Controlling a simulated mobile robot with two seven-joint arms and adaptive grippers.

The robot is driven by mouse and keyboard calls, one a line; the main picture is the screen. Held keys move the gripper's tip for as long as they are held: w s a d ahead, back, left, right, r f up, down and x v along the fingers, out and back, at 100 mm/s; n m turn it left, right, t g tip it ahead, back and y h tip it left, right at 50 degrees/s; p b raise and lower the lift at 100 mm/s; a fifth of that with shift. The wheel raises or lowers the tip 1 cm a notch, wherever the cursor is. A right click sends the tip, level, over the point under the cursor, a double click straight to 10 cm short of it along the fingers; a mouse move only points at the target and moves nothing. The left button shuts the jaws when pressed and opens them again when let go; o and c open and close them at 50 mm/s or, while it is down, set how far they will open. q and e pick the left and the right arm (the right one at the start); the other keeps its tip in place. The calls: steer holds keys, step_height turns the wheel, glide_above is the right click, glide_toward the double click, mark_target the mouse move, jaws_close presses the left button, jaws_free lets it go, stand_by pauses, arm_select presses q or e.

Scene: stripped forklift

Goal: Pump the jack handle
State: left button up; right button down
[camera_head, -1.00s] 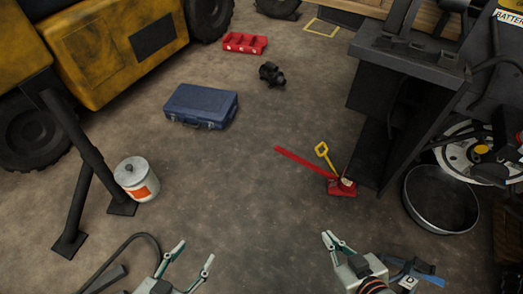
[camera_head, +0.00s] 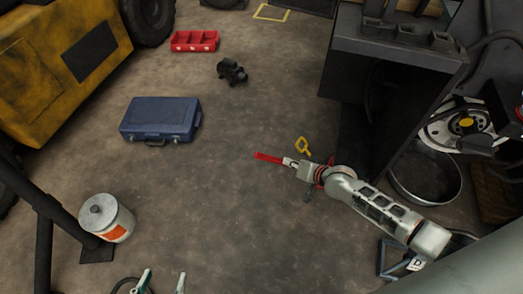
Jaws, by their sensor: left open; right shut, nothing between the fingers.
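The red jack handle (camera_head: 268,157) shows only at its far end, left of my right gripper. The red jack's body is mostly hidden behind my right arm. A yellow loop handle (camera_head: 302,146) stands up just beyond the arm. My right gripper (camera_head: 290,162) is over the handle in this view and is shut with nothing in it. Whether it touches the handle I cannot tell. My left gripper (camera_head: 163,283) is open and empty at the bottom edge, well away from the jack, with only its fingers showing.
A dark forklift frame (camera_head: 385,75) stands right of the jack, with a black round pan (camera_head: 425,190) below it. A blue case (camera_head: 160,119), a white can (camera_head: 105,218) and a red tray (camera_head: 194,41) stand on the left. The floor left of the handle is clear.

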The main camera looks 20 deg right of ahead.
arm_select(q)
steer(key=shift+w+r, duration=0.4)
steer(key=shift+w, duration=0.1)
arm_select(e)
steer(key=shift+w+d+f+m, duration=0.1)
steer(key=shift+w+d+m, duration=0.2)
steer(key=shift+w, duration=0.35)
steer(key=shift+w+d+m, duration=0.1)
steer(key=shift+w+d, duration=0.3)
steer(key=shift+w, duration=0.2)
arm_select(q)
steer(key=d+r+n+t+h+b, duration=0.1)
steer(key=d+n+b, duration=0.3)
steer(key=d+b, duration=0.2)
steer(key=shift+d+r+h+b, duration=0.2)
steer(key=shift+d+h+b, duration=0.15)
steer(key=shift+b, duration=0.25)
arm_select(e)
steer(key=s+a+f+x, duration=0.1)
steer(key=x, duration=1.2)
steer(key=shift+s+f, duration=0.3)
steer(key=shift+s, duration=0.1)
arm_select(q)
steer(key=shift+w+t, duration=0.1)
steer(key=shift+t, duration=0.2)
arm_select(e)
steer(key=shift+a, duration=0.15)
